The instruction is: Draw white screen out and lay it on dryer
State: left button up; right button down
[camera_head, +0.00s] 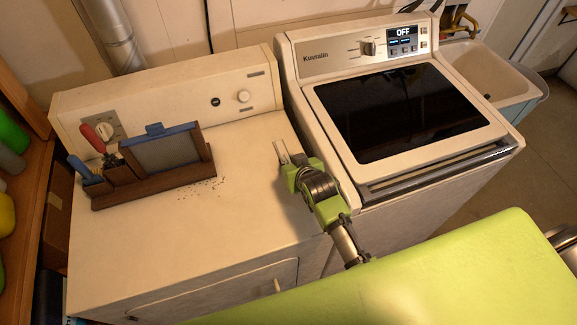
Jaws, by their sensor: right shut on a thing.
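A dark wooden rack (135,191) stands on top of the white dryer (185,240) at the back left. A grey-faced screen (163,153) with a blue top edge stands upright in the rack. I cannot pick out a separate white screen. My right gripper (287,152) is over the right part of the dryer top, to the right of the rack and apart from it. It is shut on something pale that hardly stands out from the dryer. My left gripper is not in view.
Red-handled (95,139) and blue-handled (83,170) tools stand at the rack's left end. Dark specks lie on the dryer beside the rack. The dryer top's front is clear. A washer (400,110) stands to the right, with a sink (490,80) beyond it.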

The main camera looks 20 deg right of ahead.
notch_tip(320, 180, up, 18)
jog(key=b, duration=0.3)
dwell(0.4)
jog(key=shift+r, duration=0.1)
dwell(0.6)
